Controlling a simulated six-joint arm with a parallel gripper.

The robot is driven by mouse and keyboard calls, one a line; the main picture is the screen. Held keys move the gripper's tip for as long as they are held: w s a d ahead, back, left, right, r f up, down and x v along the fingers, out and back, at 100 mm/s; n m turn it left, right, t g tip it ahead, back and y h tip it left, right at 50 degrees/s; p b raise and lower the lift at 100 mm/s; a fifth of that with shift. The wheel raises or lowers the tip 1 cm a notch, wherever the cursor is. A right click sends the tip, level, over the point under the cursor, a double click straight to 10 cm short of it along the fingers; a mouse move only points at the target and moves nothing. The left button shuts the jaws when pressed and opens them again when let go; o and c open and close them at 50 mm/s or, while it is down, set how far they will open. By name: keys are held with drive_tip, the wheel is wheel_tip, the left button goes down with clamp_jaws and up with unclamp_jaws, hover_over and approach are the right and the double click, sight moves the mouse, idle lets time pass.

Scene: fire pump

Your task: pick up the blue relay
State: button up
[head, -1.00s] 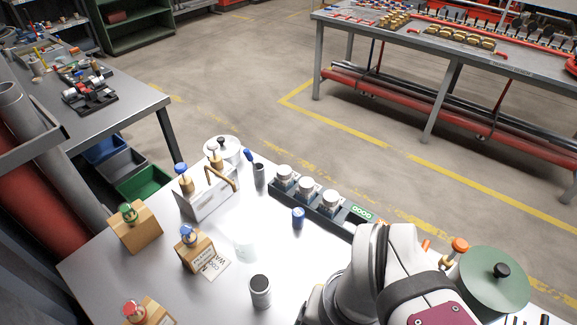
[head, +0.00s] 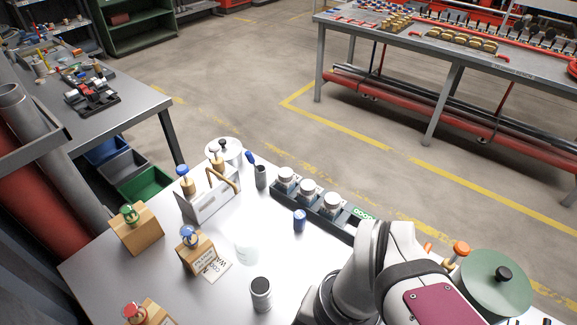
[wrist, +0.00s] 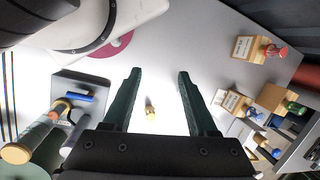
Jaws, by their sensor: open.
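A small blue cylinder (head: 299,221), which looks like the blue relay, stands upright on the light table in the head view. It is just in front of the dark rack (head: 335,215) holding silver-topped cylinders. My gripper (wrist: 158,74) shows in the wrist view with its two dark fingers spread apart. A small brass-coloured piece (wrist: 150,109) shows in the gap between them, and they do not touch it. A blue piece (wrist: 80,97) lies left of the fingers in the wrist view; I cannot tell whether it is the relay. In the head view my arm hides the gripper.
Wooden blocks with a green valve (head: 134,232), a blue valve (head: 194,252) and a red valve (head: 147,311) stand at the left. A dark-topped canister (head: 260,293) stands near the front. A round green lid (head: 490,281) is at the right. The table's middle is mostly clear.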

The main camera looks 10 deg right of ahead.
drive_tip(key=w+a+m+g+y, duration=0.1)
drive_tip(key=a+m+y, duration=0.1)
drive_tip(key=a+y, duration=0.2)
drive_tip(key=m+t+h, duration=0.2)
drive_tip(key=m+t, duration=1.3)
drive_tip(key=m, duration=0.8)
hover_over(302, 223)
drive_tip(key=s+d, duration=0.4)
drive_tip(key=s, duration=0.8)
wheel_tip(302, 223, down, 14)
drive_tip(key=shift+f, duration=0.25)
drive_tip(key=shift+m, duration=0.3)
drive_tip(key=x, duration=0.6)
drive_tip(key=f+x, duration=0.1)
drive_tip(key=x, duration=0.2)
drive_tip(key=shift+w+d, duration=0.1)
drive_tip(key=shift+d, duration=0.1)
drive_tip(key=x, duration=0.6)
drive_tip(key=shift+w, duration=0.2)
clamp_jaws()
